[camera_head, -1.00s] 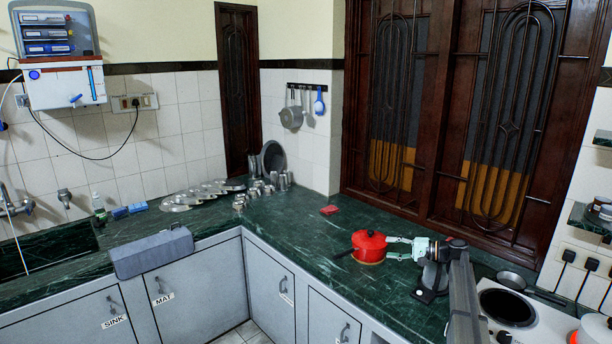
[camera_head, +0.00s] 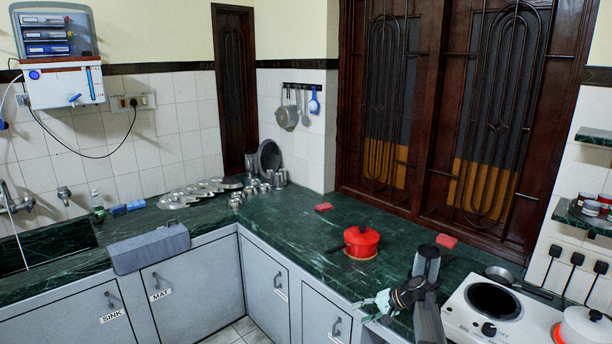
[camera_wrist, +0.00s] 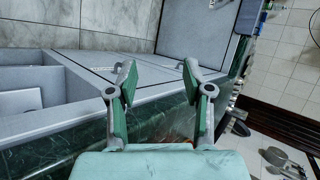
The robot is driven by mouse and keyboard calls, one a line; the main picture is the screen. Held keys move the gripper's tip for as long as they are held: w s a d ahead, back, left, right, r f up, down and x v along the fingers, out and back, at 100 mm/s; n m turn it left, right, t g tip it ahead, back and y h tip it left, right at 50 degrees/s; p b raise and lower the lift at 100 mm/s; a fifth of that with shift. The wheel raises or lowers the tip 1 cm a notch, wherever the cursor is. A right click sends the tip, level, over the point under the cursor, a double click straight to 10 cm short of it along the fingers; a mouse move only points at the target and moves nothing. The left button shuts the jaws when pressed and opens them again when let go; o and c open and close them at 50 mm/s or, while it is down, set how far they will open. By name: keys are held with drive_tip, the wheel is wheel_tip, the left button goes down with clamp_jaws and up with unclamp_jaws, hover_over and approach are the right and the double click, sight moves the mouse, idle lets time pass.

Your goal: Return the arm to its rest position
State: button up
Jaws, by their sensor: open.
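My gripper (camera_head: 367,309) is near the front edge of the green counter, at the lower middle of the head view. In the wrist view my gripper (camera_wrist: 155,80) has its two fingers spread apart with nothing between them. The arm is folded back close to my body, with dark links rising beside the gripper. A red pot (camera_head: 362,242) stands on the counter behind and to the left of the arm, apart from the gripper.
A white stove (camera_head: 500,308) with a pan and a pot is at the right. A grey box (camera_head: 150,248) sits at the left counter's edge. The water purifier (camera_head: 62,80) hangs on the left wall.

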drive_tip(key=s+a+f+n+g+h, duration=0.1)
drive_tip(key=s+f+n+h, duration=0.2)
drive_tip(key=s, duration=0.7)
drive_tip(key=s+a+f+g+h, duration=0.1)
drive_tip(key=s+f+h, duration=0.4)
drive_tip(key=s, duration=0.6)
drive_tip(key=s+f+n+g+h, duration=0.15)
drive_tip(key=s+f, duration=0.35)
drive_tip(key=s, duration=0.5)
drive_tip(key=s+f+g+b, duration=0.6)
drive_tip(key=s+f+b, duration=0.4)
drive_tip(key=s+f, duration=1.8)
drive_tip(key=shift+s+a, duration=0.15)
drive_tip(key=shift+s, duration=0.15)
